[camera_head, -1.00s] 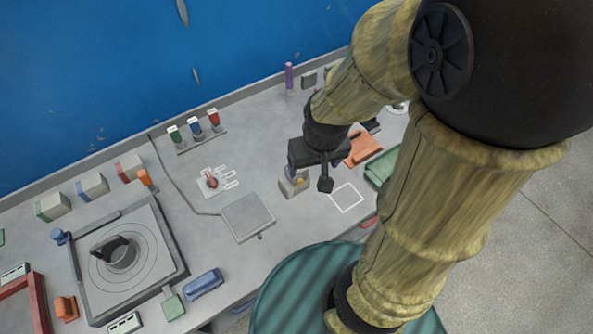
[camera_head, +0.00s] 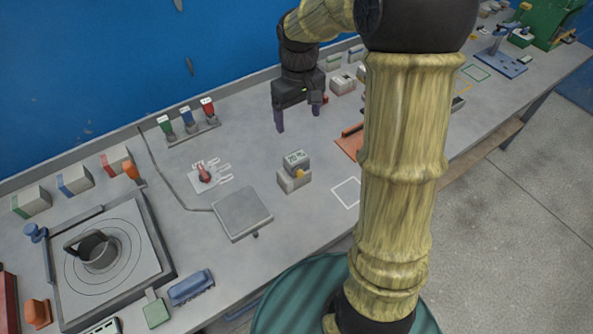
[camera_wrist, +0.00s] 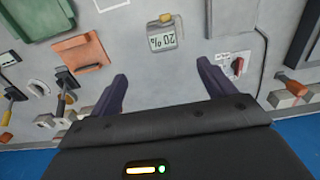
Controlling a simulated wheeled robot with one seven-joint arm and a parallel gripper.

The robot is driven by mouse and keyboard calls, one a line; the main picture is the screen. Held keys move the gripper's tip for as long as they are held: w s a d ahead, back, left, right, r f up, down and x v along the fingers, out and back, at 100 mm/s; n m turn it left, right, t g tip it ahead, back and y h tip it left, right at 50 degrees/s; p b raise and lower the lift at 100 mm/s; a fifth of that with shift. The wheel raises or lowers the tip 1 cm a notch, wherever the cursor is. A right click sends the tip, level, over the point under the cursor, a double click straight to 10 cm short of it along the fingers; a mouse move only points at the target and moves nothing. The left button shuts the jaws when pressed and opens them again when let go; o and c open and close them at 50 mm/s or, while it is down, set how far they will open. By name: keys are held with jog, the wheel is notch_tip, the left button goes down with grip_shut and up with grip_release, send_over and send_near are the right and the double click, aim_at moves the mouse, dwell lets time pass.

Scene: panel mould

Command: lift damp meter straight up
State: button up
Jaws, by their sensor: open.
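The damp meter (camera_head: 296,159) is a small grey device with a pale display and a yellow-orange knob. It sits upright in a light grey block (camera_head: 293,181) on the bench. In the wrist view the meter (camera_wrist: 162,38) shows its display upside down, reading about 20%, beyond the fingertips. My gripper (camera_head: 298,119) is open and empty, with its two dark purple fingers apart. It hangs on the wall side of the meter, clear of it. In the wrist view the meter lies ahead of the gap between the fingers (camera_wrist: 161,72).
A grey square plate (camera_head: 241,212) lies left of the meter, and a red-knobbed switch (camera_head: 205,171) behind that. An orange tray (camera_head: 351,141) lies right, partly behind my arm. A white outlined square (camera_head: 346,193) is bare.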

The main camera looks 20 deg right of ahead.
aim_at(297, 157)
jog(key=shift+r, duration=0.1)
notch_tip(297, 157, down, 12)
jog(key=shift+f+p, duration=0.2)
jog(key=shift+p, duration=0.5)
jog(key=f, duration=0.2)
jog(key=f+p, duration=0.1)
jog(key=f, duration=0.1)
jog(key=shift+s+a, duration=0.2)
jog(key=shift+a, duration=0.05)
jog(key=shift+f, duration=0.55)
